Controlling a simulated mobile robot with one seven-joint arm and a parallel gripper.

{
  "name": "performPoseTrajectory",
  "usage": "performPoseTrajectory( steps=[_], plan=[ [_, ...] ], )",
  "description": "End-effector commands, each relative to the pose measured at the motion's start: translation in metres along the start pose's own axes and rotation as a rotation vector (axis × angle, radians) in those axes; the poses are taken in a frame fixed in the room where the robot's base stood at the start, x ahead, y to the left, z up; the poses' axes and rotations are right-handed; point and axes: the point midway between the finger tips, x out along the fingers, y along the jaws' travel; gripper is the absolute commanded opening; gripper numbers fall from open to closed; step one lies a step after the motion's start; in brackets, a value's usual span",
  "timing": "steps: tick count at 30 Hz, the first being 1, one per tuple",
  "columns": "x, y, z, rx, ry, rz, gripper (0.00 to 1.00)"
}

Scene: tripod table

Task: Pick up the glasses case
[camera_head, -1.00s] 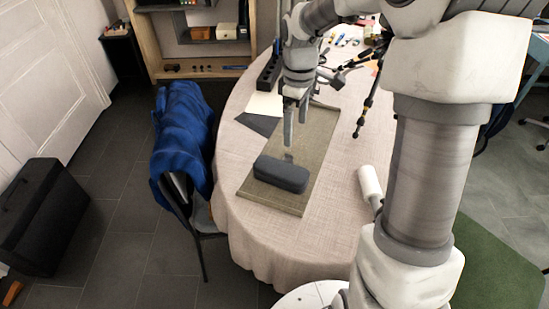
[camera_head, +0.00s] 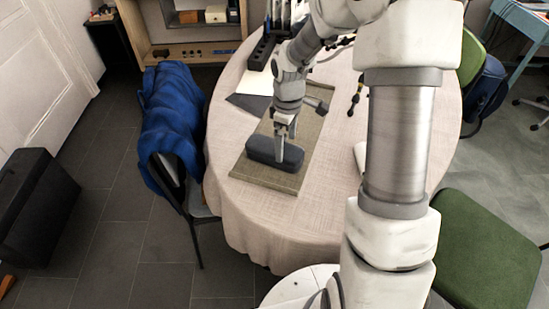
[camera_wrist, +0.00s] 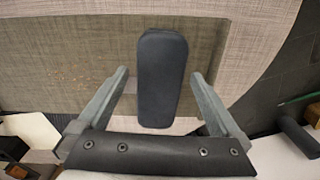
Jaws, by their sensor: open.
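The glasses case (camera_head: 262,151) is a dark blue-grey, rounded oblong box lying on a tan mat (camera_head: 240,172) near the table's edge. In the wrist view the case (camera_wrist: 161,75) stands lengthwise in the picture, between the two fingers. My gripper (camera_head: 285,155) is open and comes down over the case in the head view. In the wrist view my gripper (camera_wrist: 160,85) has a finger to each side of the case, with a gap on both sides. The fingers hide part of the case in the head view.
The round table (camera_head: 230,215) has a light cloth. A blue jacket (camera_head: 170,115) hangs on a chair at its left. Dark and white sheets (camera_head: 255,83) lie behind the mat. A green chair seat (camera_head: 475,245) is at the right.

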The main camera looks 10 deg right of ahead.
Motion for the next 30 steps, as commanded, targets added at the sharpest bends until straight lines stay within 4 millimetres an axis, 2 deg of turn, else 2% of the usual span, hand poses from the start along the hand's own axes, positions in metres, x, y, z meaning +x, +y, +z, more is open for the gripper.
performPoseTrajectory(
  steps=[1,5,13,27,30],
  plan=[
    [0.012,-0.002,0.001,-0.001,-0.002,-0.003,1.0],
    [0.03,-0.002,0.001,-0.001,-0.002,-0.002,1.0],
    [0.032,-0.001,0.001,0.001,0.0,0.0,0.98],
    [0.032,-0.001,0.0,0.0,0.0,0.0,0.14],
    [0.032,-0.001,0.0,0.0,0.001,0.001,0.13]
  ],
)
